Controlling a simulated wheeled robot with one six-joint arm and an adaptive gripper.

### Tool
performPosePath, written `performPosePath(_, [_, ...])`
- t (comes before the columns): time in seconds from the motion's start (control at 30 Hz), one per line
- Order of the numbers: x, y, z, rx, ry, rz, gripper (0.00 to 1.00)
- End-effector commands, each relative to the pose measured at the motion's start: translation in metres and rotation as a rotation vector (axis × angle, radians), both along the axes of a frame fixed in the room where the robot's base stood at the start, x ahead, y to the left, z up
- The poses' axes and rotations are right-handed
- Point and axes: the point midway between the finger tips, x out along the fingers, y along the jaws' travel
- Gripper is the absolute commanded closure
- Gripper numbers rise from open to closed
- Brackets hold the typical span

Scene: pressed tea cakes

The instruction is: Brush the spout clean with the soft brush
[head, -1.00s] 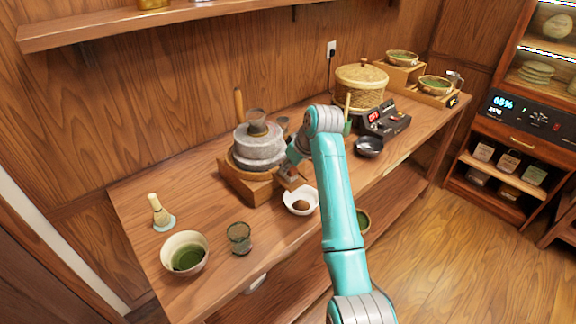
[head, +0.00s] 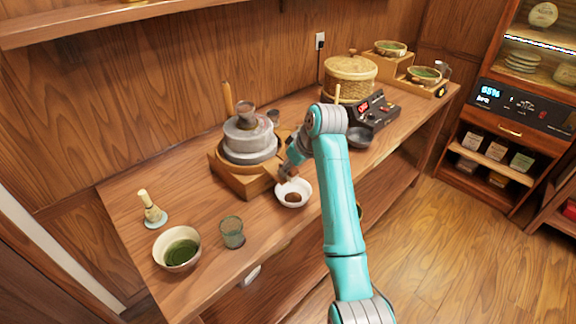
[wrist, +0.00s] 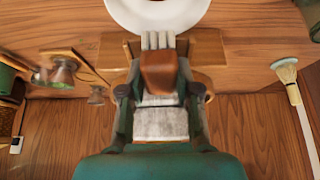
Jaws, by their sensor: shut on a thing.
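My gripper (wrist: 159,92) is shut on the soft brush (wrist: 158,72), which has a brown block handle and pale bristles pointing up in the wrist view. The bristles are at the wooden base (wrist: 207,46) of the stone mill (head: 249,143); I cannot tell if they touch it. The spout itself is hidden behind the brush and gripper. In the head view my gripper (head: 291,164) is at the mill's front right side, just above and behind a white bowl (head: 306,190). The bowl holds something brown and also shows at the top of the wrist view (wrist: 122,12).
A glass (head: 232,233), a bowl of green tea (head: 163,245) and a whisk on its stand (head: 152,208) are at the left. A dark bowl (head: 360,138), a scale (head: 372,110) and a basket (head: 349,80) are at the right.

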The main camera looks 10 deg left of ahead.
Motion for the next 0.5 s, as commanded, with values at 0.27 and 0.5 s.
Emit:
performPosePath(0.27, [-0.005, -0.007, 0.013, 0.001, -0.003, -0.001, 0.95])
performPosePath(0.5, [-0.013, -0.018, 0.029, 0.001, -0.002, -0.001, 0.95])
